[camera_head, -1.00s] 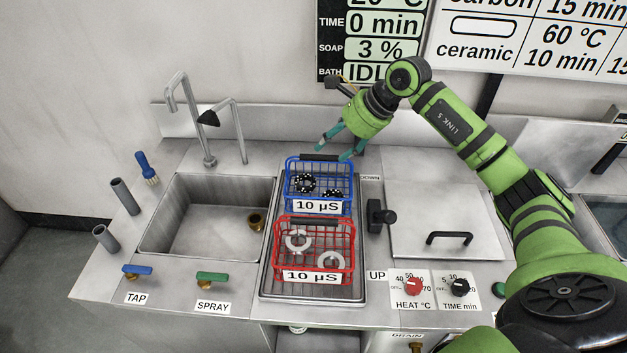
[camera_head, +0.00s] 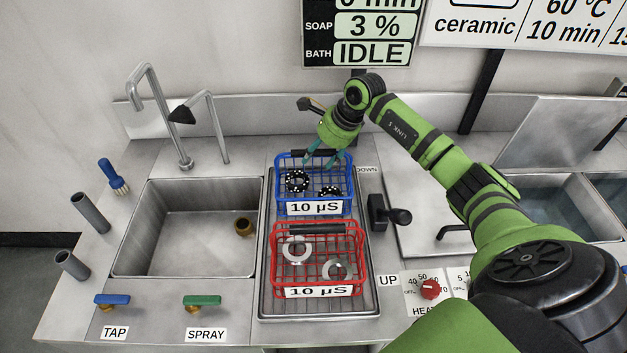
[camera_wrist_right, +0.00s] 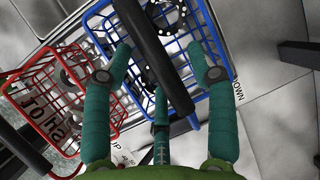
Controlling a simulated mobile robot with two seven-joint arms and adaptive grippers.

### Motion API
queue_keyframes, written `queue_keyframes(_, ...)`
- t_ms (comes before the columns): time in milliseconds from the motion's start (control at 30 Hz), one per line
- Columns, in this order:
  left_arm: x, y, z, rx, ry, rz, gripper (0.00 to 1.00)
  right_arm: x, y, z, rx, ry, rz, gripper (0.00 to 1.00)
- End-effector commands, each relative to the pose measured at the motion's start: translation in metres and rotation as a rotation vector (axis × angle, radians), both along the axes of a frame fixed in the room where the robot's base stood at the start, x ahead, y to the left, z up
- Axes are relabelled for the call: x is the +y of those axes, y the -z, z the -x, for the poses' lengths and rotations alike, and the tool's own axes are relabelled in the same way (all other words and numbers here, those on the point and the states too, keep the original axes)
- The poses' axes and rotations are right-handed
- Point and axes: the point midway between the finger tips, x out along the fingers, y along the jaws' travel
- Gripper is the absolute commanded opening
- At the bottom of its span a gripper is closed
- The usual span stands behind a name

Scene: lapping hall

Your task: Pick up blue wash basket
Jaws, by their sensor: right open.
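The blue wash basket (camera_head: 316,207) stands on the rear part of the ribbed tray, with a "10 µS" label and dark rings with white dots inside. It has a black handle bar on top. My right gripper (camera_head: 325,156) is over the basket's rear, its teal fingers open at the handle. In the right wrist view, the black handle (camera_wrist_right: 150,50) runs between the spread fingers of the gripper (camera_wrist_right: 160,75), with the blue wires (camera_wrist_right: 215,110) below. I cannot tell whether a finger touches the handle. My left gripper is not in view.
A red basket (camera_head: 318,291) with pale rings stands just in front of the blue one on the tray (camera_head: 264,290). A black lever (camera_head: 390,214) is close right. The sink (camera_head: 185,235) is left, with taps behind it. A lidded bath (camera_head: 415,195) lies right.

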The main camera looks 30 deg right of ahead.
Motion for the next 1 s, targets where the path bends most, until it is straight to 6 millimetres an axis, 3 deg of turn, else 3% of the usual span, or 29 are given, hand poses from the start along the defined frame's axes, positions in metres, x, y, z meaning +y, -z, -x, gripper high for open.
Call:
queue_keyframes(100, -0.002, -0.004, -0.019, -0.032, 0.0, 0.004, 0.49, 0.002, 0.007, -0.002, 0.002, -0.001, 0.0, 0.58)
queue_keyframes(300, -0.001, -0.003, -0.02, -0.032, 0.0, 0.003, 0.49, 0.002, 0.008, -0.002, 0.001, -0.001, 0.001, 0.58)
queue_keyframes(433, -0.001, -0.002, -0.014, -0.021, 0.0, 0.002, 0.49, 0.002, 0.008, -0.002, 0.001, -0.001, 0.001, 0.06)
queue_keyframes(467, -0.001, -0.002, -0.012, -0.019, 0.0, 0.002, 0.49, 0.002, 0.007, -0.002, 0.001, -0.001, 0.001, 0.0)
queue_keyframes(1000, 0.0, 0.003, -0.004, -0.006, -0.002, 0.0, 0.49, 0.001, -0.002, -0.004, -0.008, 0.0, 0.001, 0.0)
